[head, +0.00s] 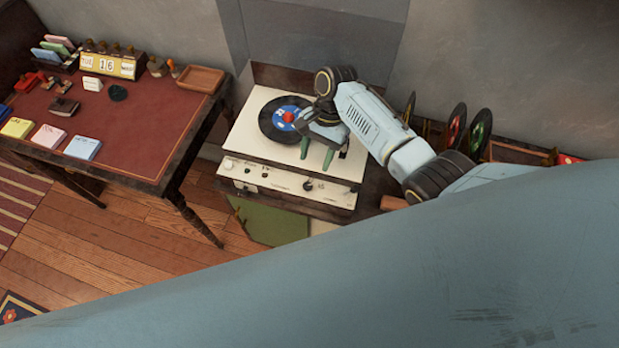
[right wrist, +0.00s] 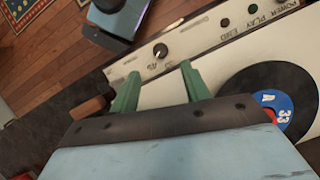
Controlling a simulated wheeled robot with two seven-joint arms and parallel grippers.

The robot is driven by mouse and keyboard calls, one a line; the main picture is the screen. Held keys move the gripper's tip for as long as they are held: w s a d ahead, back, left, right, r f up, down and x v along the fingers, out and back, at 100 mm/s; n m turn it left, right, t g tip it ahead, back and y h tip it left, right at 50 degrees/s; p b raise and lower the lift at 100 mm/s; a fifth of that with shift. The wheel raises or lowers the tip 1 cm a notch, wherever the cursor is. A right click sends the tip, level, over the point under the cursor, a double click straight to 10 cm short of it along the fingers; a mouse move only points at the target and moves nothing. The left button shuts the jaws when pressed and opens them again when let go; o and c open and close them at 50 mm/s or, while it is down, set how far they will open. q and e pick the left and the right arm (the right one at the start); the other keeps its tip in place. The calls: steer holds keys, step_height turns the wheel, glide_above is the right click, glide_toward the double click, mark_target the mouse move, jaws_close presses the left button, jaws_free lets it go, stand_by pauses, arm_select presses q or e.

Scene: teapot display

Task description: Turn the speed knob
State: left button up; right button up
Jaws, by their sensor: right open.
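The speed knob (head: 308,184) is a small dark knob on the right part of the cream record player's front panel (head: 285,179). It also shows in the right wrist view (right wrist: 160,50), with small markings beside it, just beyond the fingertips. My right gripper (head: 317,155) is above the right front of the record player (head: 243,137), its green fingers apart. In the right wrist view the open fingers (right wrist: 160,76) point toward the knob with nothing between them. They look apart from the knob. My left gripper is not in view.
A black record with a blue label (head: 271,119) lies on the player, left of my right gripper. Several records (head: 456,126) stand upright at the right. A red-topped desk (head: 140,130) stands at the left. Wooden floor (head: 140,225) is clear between desk and player.

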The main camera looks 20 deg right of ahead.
mark_target(308, 185)
steer(key=b+x, duration=0.1)
steer(key=x, duration=0.7)
steer(key=shift+c, duration=0.2)
steer(key=c, duration=1)
